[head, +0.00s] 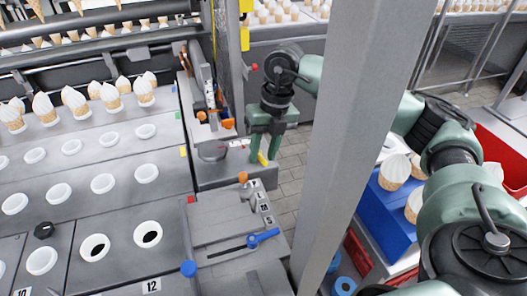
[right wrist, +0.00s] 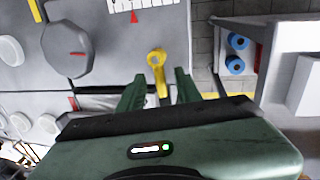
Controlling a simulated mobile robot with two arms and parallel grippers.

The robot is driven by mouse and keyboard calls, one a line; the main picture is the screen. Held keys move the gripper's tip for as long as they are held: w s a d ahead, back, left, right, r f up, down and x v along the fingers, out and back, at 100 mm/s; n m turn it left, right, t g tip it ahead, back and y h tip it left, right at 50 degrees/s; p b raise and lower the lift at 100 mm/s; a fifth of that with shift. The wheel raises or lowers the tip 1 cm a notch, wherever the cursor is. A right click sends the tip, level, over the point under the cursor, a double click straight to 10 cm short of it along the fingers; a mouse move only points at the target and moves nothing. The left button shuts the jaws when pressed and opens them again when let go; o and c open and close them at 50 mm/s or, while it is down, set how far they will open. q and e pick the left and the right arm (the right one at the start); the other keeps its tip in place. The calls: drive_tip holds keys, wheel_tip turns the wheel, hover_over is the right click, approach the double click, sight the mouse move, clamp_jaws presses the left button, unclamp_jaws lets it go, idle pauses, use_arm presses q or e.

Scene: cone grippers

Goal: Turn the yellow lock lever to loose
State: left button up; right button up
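The yellow lock lever (right wrist: 156,62) shows in the right wrist view with its round end away from me and its stem running back between my fingers. It also shows small in the head view (head: 263,158), partly hidden by my gripper. My right gripper (right wrist: 159,82) is open, with one green finger on each side of the lever and gaps beside it. In the head view the right gripper (head: 265,148) points down at the machine's right edge. I cannot tell whether a finger touches the lever. My left gripper is not in view.
A white scale with a red pointer (right wrist: 134,17) lies beyond the lever. A grey knob (right wrist: 66,50) is to its left. In the head view, a blue lever (head: 263,237) sits nearer on the machine. A grey post (head: 350,130) stands right of the gripper.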

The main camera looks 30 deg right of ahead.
wheel_tip(320, 180, up, 8)
drive_tip(key=d, duration=0.1)
drive_tip(key=shift+s+d+f+b, duration=0.15)
drive_tip(key=shift+d+b, duration=0.05)
drive_tip(key=shift+b, duration=0.2)
idle(0.5)
